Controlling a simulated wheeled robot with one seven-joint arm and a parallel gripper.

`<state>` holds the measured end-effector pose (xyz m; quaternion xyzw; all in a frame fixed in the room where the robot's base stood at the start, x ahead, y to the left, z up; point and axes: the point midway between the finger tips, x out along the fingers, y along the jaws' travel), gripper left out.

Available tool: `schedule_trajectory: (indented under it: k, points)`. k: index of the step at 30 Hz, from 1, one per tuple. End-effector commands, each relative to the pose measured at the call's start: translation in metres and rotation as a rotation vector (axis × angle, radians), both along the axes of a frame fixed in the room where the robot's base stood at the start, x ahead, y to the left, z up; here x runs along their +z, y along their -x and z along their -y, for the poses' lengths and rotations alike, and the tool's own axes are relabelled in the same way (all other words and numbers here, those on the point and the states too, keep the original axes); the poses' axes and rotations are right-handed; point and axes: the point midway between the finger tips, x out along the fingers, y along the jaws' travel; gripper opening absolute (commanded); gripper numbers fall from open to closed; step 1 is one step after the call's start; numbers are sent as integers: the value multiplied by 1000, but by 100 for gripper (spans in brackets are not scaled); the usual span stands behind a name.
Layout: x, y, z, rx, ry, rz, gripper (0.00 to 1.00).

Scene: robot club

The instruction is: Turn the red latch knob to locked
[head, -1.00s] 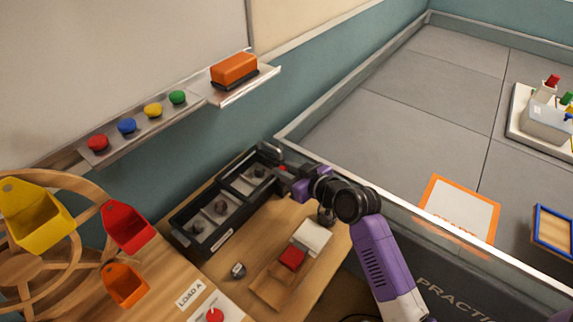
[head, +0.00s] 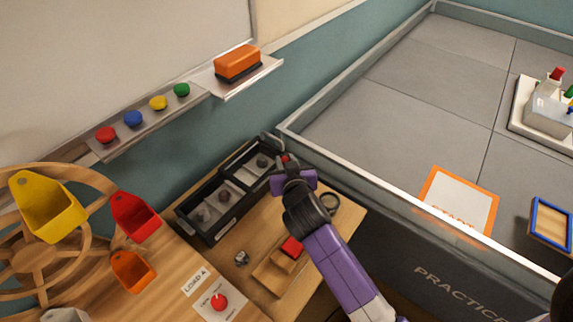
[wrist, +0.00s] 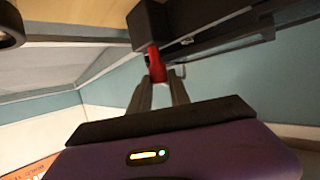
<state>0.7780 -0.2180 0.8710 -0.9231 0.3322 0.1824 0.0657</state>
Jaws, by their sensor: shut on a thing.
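The red latch knob (wrist: 156,66) shows in the wrist view at the end of a black box. My gripper (wrist: 159,82) has its two fingers closed around the knob's near part. In the head view my gripper (head: 287,163) is at the far right end of the black compartment box (head: 216,229), and only a speck of red shows there. The knob's exact angle and any locked marking are hidden or too small to read.
Another red knob (head: 219,302) sits on a white panel beside the LOAD A label (head: 195,281). A metal-railed floor pen (head: 420,110) is to the right. A wooden wheel with coloured buckets stands left.

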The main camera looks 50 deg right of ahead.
Motion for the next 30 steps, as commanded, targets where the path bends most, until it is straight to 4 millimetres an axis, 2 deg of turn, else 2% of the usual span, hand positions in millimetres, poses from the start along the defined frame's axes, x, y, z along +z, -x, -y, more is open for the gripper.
schedule_trajectory:
  k: [9,24,25,27,30]
  points:
    - [-3,0,-2,-65,-3,-4,0]
    - [-3,0,-2,-75,-5,-5,0]
    - [-3,0,-2,-75,-5,-5,29]
    - [-3,0,-2,-75,-5,-5,43]
    - [-2,0,-2,-74,-5,-4,45]
